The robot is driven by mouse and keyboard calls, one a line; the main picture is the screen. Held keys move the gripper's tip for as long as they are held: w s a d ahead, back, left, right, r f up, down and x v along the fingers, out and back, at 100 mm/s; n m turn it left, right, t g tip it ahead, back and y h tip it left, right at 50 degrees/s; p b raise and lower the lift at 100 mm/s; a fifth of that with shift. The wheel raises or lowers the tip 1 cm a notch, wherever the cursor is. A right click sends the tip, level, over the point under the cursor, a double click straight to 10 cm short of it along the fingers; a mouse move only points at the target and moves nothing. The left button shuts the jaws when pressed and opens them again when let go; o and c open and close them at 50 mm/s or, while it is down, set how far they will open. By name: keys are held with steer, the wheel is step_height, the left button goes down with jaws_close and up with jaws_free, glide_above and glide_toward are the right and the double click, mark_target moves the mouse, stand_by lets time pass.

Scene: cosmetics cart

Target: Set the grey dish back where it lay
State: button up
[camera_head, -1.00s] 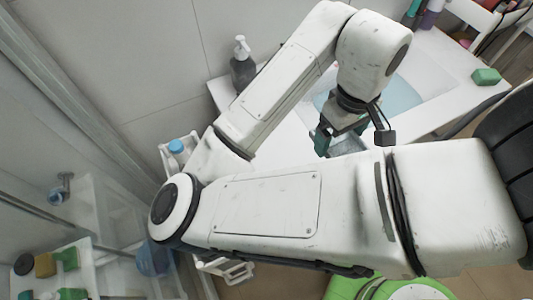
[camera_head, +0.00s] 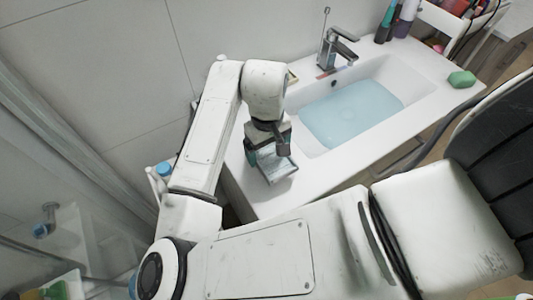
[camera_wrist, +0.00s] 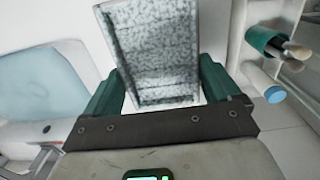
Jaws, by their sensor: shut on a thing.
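The grey dish (camera_wrist: 155,50) is a speckled rectangular tray with a raised rim, held between the green fingers of my gripper (camera_wrist: 160,85) in the wrist view. In the head view, my gripper (camera_head: 270,155) points down over the white counter (camera_head: 315,178) left of the basin, with the dish (camera_head: 278,170) under it. The dish is partly hidden by the gripper there. I cannot tell whether the dish touches the counter.
A sink basin with blue water (camera_head: 350,110) lies to the right, with a metal faucet (camera_head: 335,50) behind it. A green sponge (camera_head: 461,79) sits at the counter's far right. A blue-capped bottle (camera_head: 163,170) stands left of the counter. Bare counter lies in front of the basin.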

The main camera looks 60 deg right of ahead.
mark_target(266, 153)
steer(key=shift+w+f, duration=0.3)
steer(key=shift+f, duration=1.6)
steer(key=shift+f, duration=0.2)
steer(key=o, duration=0.6)
steer(key=shift+o, duration=0.2)
step_height(266, 153, up, 12)
steer(key=shift+r, duration=0.25)
steer(key=shift+w, duration=0.1)
